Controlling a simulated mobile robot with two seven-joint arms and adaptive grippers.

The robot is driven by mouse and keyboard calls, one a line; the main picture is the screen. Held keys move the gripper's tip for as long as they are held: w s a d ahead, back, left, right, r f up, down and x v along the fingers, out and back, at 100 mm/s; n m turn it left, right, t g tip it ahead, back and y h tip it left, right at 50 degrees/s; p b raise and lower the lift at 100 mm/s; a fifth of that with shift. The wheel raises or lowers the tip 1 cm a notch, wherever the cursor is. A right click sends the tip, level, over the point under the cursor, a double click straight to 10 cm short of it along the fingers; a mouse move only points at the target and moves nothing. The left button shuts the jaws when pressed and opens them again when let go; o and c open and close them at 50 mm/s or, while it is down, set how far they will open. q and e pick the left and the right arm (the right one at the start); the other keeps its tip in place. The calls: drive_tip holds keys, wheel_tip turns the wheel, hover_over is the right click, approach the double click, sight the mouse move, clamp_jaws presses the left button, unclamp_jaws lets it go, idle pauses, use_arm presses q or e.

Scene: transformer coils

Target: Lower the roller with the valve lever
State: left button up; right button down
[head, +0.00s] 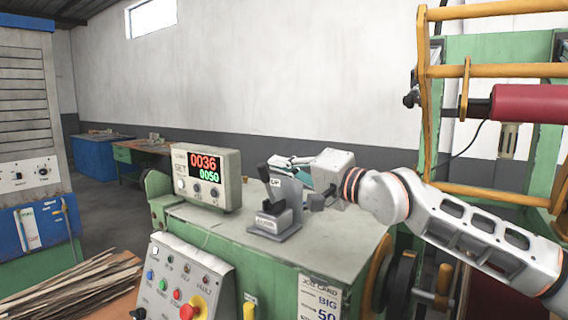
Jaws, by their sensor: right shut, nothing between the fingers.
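The valve lever unit (285,190) is a grey bracket marked "UP" with black parts, standing on the green machine's grey top. A black handle-like piece (264,173) shows at its upper left, and another black part sits low on its base. My right gripper (280,163) is shut and empty, reaching in from the right at the bracket's top, close to the black piece. I cannot tell whether it touches. The red roller (525,104) lies horizontally at the upper right, within a yellow frame (428,110). My left gripper is not in view.
A counter box (207,177) showing 0036 and 9050 stands left of the valve. A sloped button panel (185,285) with a red emergency knob is in front. The grey machine top (330,245) is clear in front of the valve. Wooden strips (85,285) lie at lower left.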

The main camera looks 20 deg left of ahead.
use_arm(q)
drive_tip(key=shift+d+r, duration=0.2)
use_arm(e)
drive_tip(key=shift+s+a+f, duration=0.1)
drive_tip(key=shift+s+f, duration=0.1)
drive_tip(key=shift+s, duration=0.25)
drive_tip(key=shift+s+a+f, duration=0.1)
drive_tip(key=shift+s+f, duration=0.1)
drive_tip(key=shift+s, duration=0.25)
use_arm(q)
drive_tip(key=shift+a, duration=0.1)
